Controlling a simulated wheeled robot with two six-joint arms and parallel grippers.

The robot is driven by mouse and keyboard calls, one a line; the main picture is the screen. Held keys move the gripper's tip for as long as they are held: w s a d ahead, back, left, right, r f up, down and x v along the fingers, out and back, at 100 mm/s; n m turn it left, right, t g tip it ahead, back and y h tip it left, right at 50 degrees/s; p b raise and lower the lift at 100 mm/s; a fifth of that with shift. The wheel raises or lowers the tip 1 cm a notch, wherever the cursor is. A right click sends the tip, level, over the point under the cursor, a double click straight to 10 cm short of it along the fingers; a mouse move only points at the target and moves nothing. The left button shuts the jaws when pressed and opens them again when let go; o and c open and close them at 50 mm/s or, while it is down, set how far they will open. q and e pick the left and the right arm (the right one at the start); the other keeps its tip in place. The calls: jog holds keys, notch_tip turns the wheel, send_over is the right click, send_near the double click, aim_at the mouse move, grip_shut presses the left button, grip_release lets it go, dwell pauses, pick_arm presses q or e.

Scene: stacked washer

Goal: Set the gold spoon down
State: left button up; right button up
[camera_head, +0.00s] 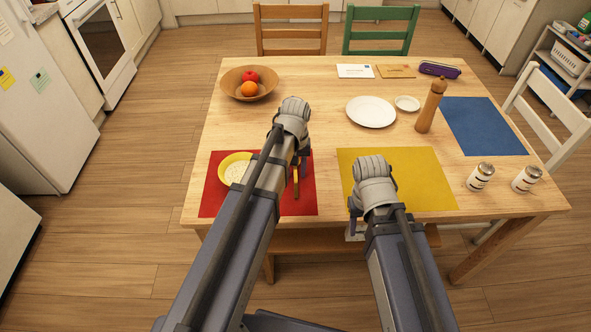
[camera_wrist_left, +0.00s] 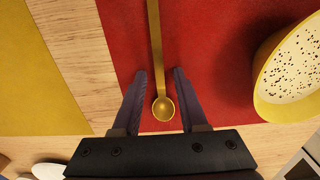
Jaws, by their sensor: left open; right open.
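The gold spoon (camera_wrist_left: 154,45) lies on the red placemat (camera_head: 215,200), with its bowl (camera_wrist_left: 163,108) between the fingers of my left gripper (camera_wrist_left: 160,80) in the left wrist view. Those fingers are open and stand apart from the spoon on both sides. In the head view my left gripper (camera_head: 299,167) is over the right part of the red placemat, and part of the spoon (camera_head: 296,190) shows below it. My right gripper (camera_head: 355,229) is open and empty by the table's front edge, at the yellow placemat; its fingertips are partly hidden.
A yellow bowl (camera_head: 231,166) with speckled contents is on the red placemat, left of the spoon, partly behind my left arm. The yellow placemat (camera_head: 420,180) is otherwise bare. A white plate (camera_head: 371,111), a pepper mill (camera_head: 430,108) and two shakers (camera_head: 480,177) stand further right.

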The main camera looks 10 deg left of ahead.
aim_at(295, 174)
pick_arm(q)
notch_tip(295, 174, up, 12)
jog(key=p, duration=1.2)
jog(key=s+d+m+y, duration=0.1)
jog(key=s+d+m, duration=0.6)
jog(key=s, duration=0.7)
jog(key=d, duration=0.2)
jog(key=shift+s+d+r, duration=0.15)
jog(key=shift+s+d, duration=0.1)
jog(key=shift+d, duration=0.15)
jog(key=shift+d, duration=0.15)
